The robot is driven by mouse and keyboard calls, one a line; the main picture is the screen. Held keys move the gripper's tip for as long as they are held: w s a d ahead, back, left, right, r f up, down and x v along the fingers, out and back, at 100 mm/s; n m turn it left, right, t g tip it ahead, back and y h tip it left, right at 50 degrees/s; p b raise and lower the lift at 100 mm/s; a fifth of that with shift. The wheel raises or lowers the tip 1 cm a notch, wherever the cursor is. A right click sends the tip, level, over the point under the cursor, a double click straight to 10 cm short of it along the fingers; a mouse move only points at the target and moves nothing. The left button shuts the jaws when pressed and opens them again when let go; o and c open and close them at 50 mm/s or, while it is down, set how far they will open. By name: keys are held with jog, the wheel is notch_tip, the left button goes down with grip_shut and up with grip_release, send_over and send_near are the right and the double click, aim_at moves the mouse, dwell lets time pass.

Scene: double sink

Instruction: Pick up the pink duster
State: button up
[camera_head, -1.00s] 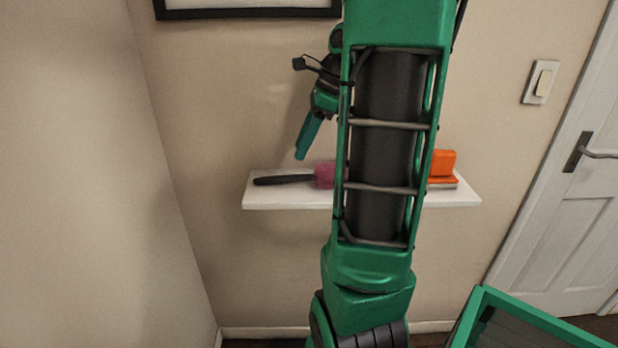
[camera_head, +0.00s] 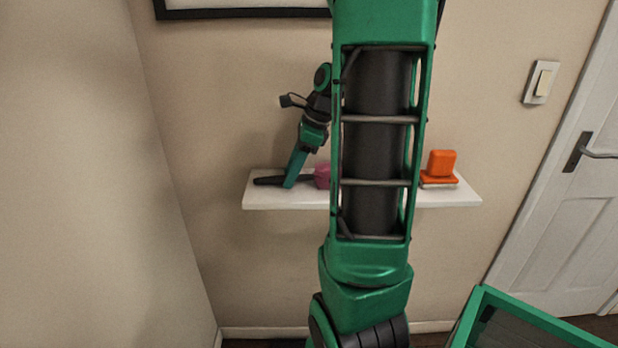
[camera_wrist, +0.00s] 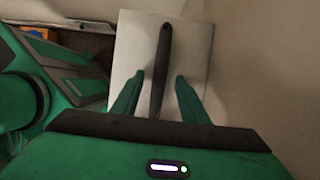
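The pink duster (camera_head: 322,175) lies on the white wall shelf (camera_head: 285,199). Its dark handle points left, and its pink head is partly hidden behind my arm. My gripper (camera_head: 288,185) is lowered at the handle in the head view. In the wrist view, my gripper (camera_wrist: 156,82) is open, with one green finger on each side of the dark duster handle (camera_wrist: 161,65). There are gaps between both fingers and the handle. The pink head does not show clearly in the wrist view.
An orange object (camera_head: 441,165) sits at the shelf's right end; orange also shows in the wrist view (camera_wrist: 38,33). The wall is close behind the shelf. A framed picture (camera_head: 240,10) hangs above. A door (camera_head: 565,210) is at right.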

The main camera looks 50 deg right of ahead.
grip_shut()
jog(key=shift+r, duration=0.1)
